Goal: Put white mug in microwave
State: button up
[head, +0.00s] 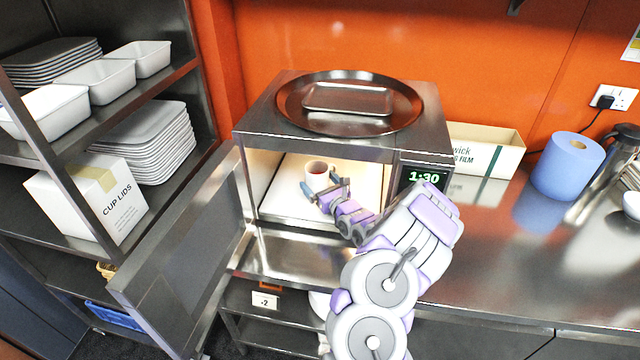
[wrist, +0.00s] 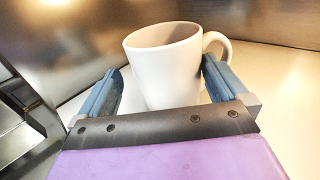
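The white mug (head: 319,175) is upright inside the lit microwave (head: 422,152), over its pale floor. In the wrist view the mug (wrist: 165,68) stands between my gripper's two blue fingers, with its handle to the right. My gripper (head: 325,190) reaches in through the open front. In the wrist view my gripper (wrist: 160,90) has its fingers spread on both sides of the mug; a small gap shows at the left finger, and the right finger is close to the handle side. The microwave door (head: 180,255) is swung wide open to the left. The mug's base is partly hidden by my gripper.
A round metal tray (head: 290,105) lies on top of the microwave. A blue paper roll (head: 567,168) and a cardboard film box (head: 500,140) stand on the counter to the right. A shelf with white trays (head: 150,150) and a cup-lids box (head: 90,200) is at left.

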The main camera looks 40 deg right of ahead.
jog(key=s, duration=0.3)
jog(key=s+p, duration=0.1)
jog(key=s, duration=0.3)
jog(key=s+a+p, duration=0.1)
jog(key=s, duration=0.2)
jog(key=shift+s, duration=0.15)
jog(key=shift+s+a, duration=0.25)
jog(key=shift+s, duration=0.6)
